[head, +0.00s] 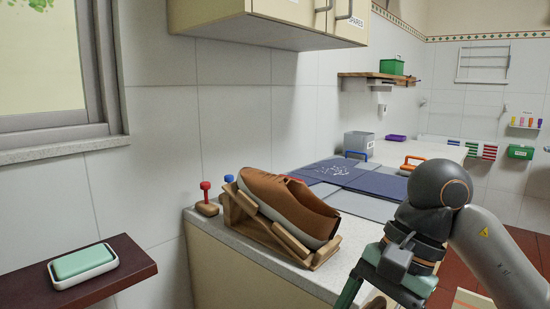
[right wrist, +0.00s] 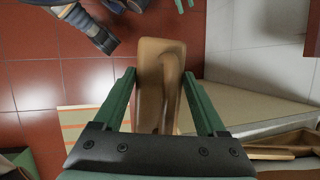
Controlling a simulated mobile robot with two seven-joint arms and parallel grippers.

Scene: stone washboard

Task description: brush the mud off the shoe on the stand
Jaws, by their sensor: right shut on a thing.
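The brown shoe (head: 285,205) rests tilted on a wooden stand (head: 262,229) on the counter in the head view. I cannot make out separate mud patches on it at this size. My right gripper (head: 362,293) is low at the bottom of the head view, right of the shoe and apart from it. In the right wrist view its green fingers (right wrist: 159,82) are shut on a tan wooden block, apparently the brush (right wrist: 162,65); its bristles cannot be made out. My left gripper is not in the head view.
A green-topped soap-like block in a white dish (head: 83,264) sits on a dark ledge at left. Folded blue cloth (head: 345,173) covers the counter behind the shoe. A cupboard (head: 270,22) hangs above. A grey bin (head: 358,143) stands farther back.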

